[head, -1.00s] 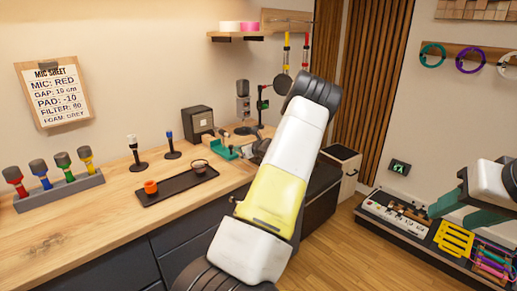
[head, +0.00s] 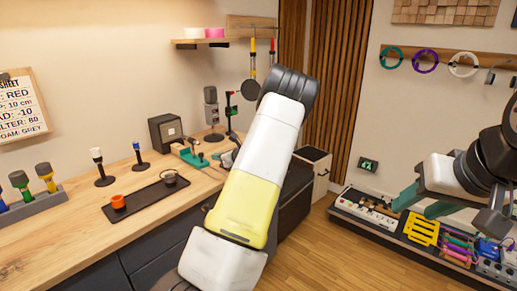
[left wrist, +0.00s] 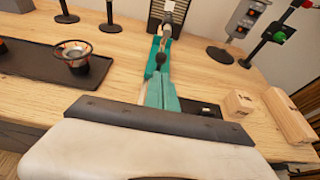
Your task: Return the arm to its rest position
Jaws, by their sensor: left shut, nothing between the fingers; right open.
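Mic stands and a speaker (head: 165,131) stand near. Wooden blocks (left wrist: 288,117) lie right of the left fingers. Open floor (head: 320,250) lies between desk and shelf.

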